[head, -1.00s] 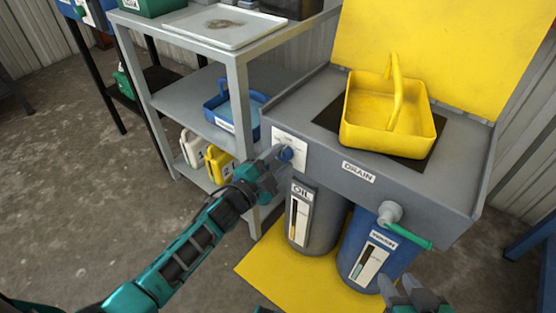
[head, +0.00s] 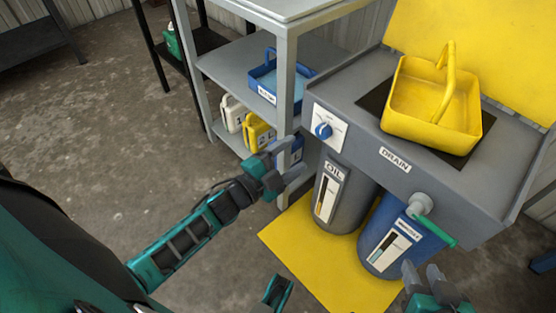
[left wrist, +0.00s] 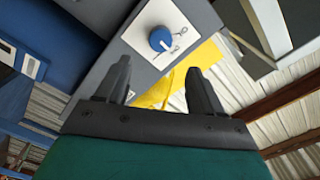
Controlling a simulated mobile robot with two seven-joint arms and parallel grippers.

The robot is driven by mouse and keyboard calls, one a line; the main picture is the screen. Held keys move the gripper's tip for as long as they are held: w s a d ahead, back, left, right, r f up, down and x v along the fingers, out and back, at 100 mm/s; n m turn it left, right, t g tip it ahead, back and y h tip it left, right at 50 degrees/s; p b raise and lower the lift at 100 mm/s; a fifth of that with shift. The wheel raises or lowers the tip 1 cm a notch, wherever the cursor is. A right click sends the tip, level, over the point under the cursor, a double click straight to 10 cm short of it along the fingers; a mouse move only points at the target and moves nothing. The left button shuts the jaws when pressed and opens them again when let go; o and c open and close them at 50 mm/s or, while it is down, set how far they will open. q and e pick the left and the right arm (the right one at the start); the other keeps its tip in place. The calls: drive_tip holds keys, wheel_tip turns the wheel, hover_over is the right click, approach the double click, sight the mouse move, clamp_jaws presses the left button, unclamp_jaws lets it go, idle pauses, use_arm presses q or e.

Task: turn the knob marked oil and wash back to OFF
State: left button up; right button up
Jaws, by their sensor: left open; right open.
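The blue knob (head: 323,130) sits on a white plate (head: 313,138) on the left end of the grey drain bench's front (head: 358,138). It also shows in the left wrist view as a blue knob (left wrist: 161,39) with a white pointer line; the plate's lettering is too small to read surely. My left gripper (head: 290,160) is open and empty, to the left of and below the knob, apart from it. In the left wrist view the open fingers (left wrist: 155,85) have the knob ahead between and beyond them. My right gripper (head: 422,280) is open at the bottom right, by the blue drum.
A grey OIL drum (head: 326,217) and a blue drum (head: 375,262) stand under the bench on a yellow mat (head: 290,240). A green-handled valve (head: 440,236) sticks out front. A yellow basket (head: 400,110) rests on top. A grey shelf (head: 240,72) with jugs (head: 258,133) stands left.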

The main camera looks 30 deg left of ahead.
use_arm(q)
drive_tip(key=shift+v, duration=2.05)
use_arm(e)
drive_tip(key=shift+s+d, duration=0.2)
drive_tip(key=shift+d, duration=0.05)
use_arm(q)
drive_tip(key=s+d+f+n+g+y, duration=0.1)
drive_tip(key=s+d+n+g+y, duration=0.2)
drive_tip(key=s+d+n+g, duration=0.55)
drive_tip(key=s+a+r+n+t+y+p, duration=0.1)
drive_tip(key=a+r+n+p, duration=0.3)
drive_tip(key=r+p, duration=0.8)
drive_tip(key=s+a+t+p, duration=0.1)
drive_tip(key=p, duration=0.4)
drive_tip(key=shift+a+p, duration=0.4)
use_arm(e)
drive_tip(key=s+d+r+h, duration=0.1)
drive_tip(key=d+r, duration=0.2)
drive_tip(key=r, duration=0.9)
drive_tip(key=shift+s+d+r, duration=0.15)
drive_tip(key=shift+s+d, duration=0.05)
drive_tip(key=shift+s, duration=0.1)
use_arm(q)
drive_tip(key=shift+s, duration=0.1)
